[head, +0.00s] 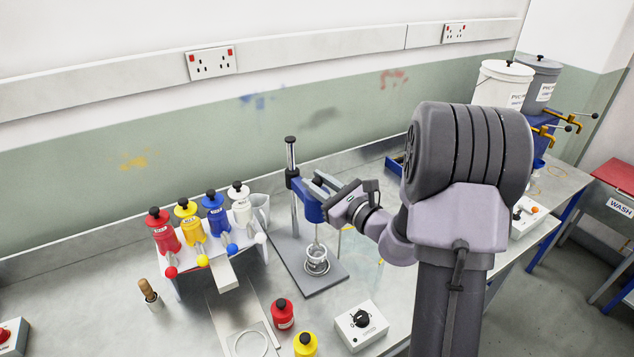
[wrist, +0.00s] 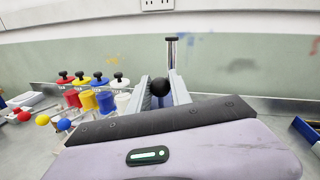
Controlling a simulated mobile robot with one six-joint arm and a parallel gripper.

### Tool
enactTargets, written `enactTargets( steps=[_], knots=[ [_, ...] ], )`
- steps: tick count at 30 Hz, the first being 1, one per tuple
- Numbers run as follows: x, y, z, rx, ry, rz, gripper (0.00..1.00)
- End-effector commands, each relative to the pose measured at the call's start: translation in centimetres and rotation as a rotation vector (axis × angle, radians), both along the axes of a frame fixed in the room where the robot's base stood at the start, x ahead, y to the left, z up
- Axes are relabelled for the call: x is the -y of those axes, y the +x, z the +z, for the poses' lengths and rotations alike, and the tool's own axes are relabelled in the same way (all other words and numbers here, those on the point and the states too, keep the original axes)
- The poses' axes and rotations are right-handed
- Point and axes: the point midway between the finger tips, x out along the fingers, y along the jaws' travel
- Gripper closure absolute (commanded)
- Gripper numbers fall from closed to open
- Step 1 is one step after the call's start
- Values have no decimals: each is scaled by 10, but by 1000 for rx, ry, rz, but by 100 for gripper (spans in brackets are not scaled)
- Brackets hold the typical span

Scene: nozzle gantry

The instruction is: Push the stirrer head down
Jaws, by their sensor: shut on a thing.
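The stirrer head (head: 310,209) is a blue block on an upright metal column (head: 292,170) with a black top, standing on a grey base plate (head: 290,262). A thin shaft runs down from the head to a round metal-looking piece (head: 316,261) low over the plate; whether it touches the plate I cannot tell. My gripper (head: 318,184) is at the head, from the right. In the wrist view a black ball knob (wrist: 160,86) sits between my fingers, with blue of the head behind it. My gripper is shut on this knob. My fingers partly hide the head.
A white rack (head: 222,262) with red, yellow, blue and white bottles stands to the left. A red pot (head: 282,313), a yellow pot (head: 306,345) and a white dial box (head: 361,325) are in front. A blue tray (head: 396,165) lies behind my arm.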

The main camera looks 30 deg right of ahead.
Motion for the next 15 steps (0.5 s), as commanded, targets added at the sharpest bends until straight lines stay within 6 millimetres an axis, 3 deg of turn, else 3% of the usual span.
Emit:
enactTargets(
  steps=[9,15],
  knots=[
    [0,0,-4,0,0,0,100],
    [0,0,-39,-1,0,0,100]
  ],
)
